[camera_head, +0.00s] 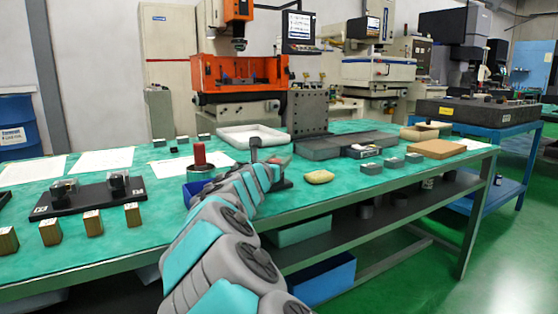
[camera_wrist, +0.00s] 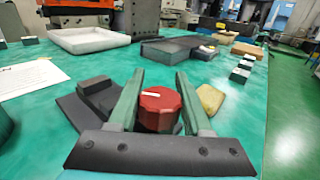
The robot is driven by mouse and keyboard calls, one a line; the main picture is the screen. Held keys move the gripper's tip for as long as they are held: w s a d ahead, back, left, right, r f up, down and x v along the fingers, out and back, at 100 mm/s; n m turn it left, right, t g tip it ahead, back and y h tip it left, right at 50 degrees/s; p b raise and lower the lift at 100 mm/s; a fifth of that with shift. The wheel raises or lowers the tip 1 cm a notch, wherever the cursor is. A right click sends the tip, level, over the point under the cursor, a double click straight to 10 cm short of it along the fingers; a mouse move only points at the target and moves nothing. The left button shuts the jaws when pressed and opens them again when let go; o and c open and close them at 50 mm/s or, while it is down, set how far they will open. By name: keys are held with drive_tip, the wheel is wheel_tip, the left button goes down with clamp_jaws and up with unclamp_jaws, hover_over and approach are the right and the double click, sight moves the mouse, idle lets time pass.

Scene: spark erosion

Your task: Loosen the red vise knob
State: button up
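The red vise knob (camera_wrist: 160,108) is a faceted red knob with a small white mark on its top. In the wrist view it sits between the two green fingers of my gripper (camera_wrist: 159,92). The fingers lie along its left and right sides with no clear gap. The dark vise body (camera_wrist: 97,95) shows to the left of the fingers, partly covered by them.
A red-handled piece on a round metal base (camera_head: 200,158) stands left of my arm. A yellow cloth-like item (camera_head: 319,177) lies to the right. A white tray (camera_head: 252,136), dark plates (camera_head: 345,144) and small grey blocks (camera_head: 391,163) are behind and right on the green table.

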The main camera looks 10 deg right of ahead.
clamp_jaws()
